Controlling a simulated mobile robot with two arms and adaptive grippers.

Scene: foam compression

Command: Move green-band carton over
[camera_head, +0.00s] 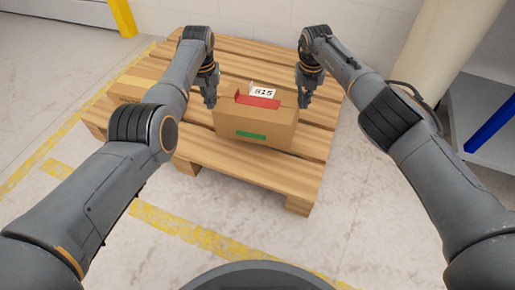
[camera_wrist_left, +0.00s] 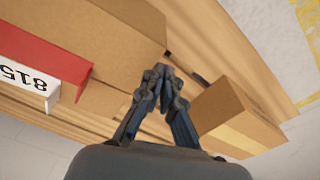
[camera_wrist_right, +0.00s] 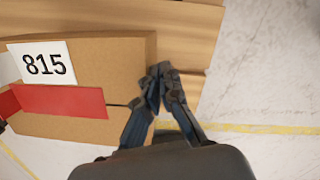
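The green-band carton (camera_head: 254,127) is a brown box on the wooden pallet, with a green band on its front face and a red strip and a white "815" label on top. It also shows in the left wrist view (camera_wrist_left: 105,28) and the right wrist view (camera_wrist_right: 100,60). My left gripper (camera_head: 211,103) is at the carton's left side, its fingers close together in the left wrist view (camera_wrist_left: 160,75). My right gripper (camera_head: 304,102) is at the right side, fingers together in the right wrist view (camera_wrist_right: 162,75). Both appear shut with nothing between the fingers; contact with the carton is unclear.
The wooden pallet (camera_head: 305,172) stands on a concrete floor with yellow lines. Another brown carton (camera_head: 137,90) lies at the pallet's left, also in the left wrist view (camera_wrist_left: 238,122). A shelf with a blue edge (camera_head: 492,124) is at right. The pallet's front is clear.

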